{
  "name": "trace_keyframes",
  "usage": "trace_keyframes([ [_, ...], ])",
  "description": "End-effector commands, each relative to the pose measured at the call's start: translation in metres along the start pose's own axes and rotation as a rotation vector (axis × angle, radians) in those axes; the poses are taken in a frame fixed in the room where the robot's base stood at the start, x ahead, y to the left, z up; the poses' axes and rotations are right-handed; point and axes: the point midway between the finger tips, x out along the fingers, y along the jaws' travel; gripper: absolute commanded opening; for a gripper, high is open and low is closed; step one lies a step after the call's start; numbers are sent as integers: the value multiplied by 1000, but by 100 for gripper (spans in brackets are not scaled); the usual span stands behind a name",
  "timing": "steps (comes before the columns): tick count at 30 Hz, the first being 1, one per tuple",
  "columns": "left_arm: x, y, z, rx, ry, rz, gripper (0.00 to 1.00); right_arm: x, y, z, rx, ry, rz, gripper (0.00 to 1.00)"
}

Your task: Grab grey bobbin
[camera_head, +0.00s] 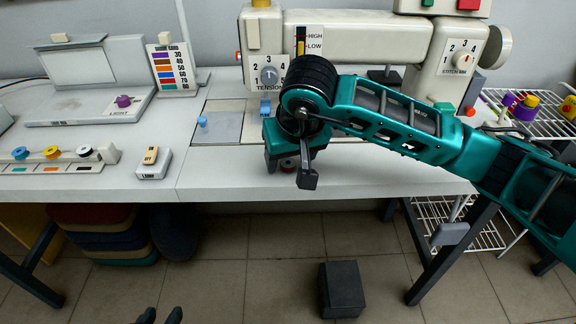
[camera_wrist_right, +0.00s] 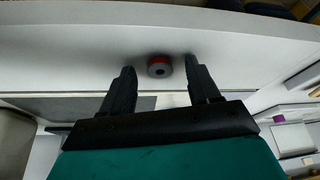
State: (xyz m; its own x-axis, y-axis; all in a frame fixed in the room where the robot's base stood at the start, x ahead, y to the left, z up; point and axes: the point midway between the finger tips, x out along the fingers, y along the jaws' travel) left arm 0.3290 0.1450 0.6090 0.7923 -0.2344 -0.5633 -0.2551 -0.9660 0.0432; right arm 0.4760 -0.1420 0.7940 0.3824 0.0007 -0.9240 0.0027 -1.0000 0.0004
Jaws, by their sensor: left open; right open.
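A small bobbin (camera_wrist_right: 159,70) with a grey face, a dark centre hole and red around it shows in the right wrist view on the white table. My right gripper (camera_wrist_right: 157,75) is open, with the bobbin between the lines of its two dark fingers and a gap on each side. In the head view my right gripper (camera_head: 290,172) is low over the table's front edge, and its arm and fingers mostly hide the bobbin.
A large sewing machine (camera_head: 345,38) stands behind my right arm. A rack (camera_head: 62,160) with several coloured bobbins and a small switch box (camera_head: 153,163) are at the left of the white table (camera_head: 225,178). A dark pedal (camera_head: 341,288) lies on the floor.

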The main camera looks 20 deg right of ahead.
Motion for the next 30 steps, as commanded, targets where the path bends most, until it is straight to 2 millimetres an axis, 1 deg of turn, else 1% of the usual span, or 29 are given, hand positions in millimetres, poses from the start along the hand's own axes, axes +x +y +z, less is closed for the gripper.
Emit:
trace_keyframes([
  [5,0,0,-6,1,12,1,43,0,0,0,0,1,0,61],
  [11,0,0,-9,3,18,1,43,0,0,0,0,1,-1,42],
  [23,0,-1,-6,10,14,1,43,-1,0,0,0,1,0,4],
  [24,0,-1,-6,10,13,0,43,-1,0,0,0,1,0,2],
  [30,1,-2,-4,10,9,0,43,-1,0,0,0,1,0,2],
])
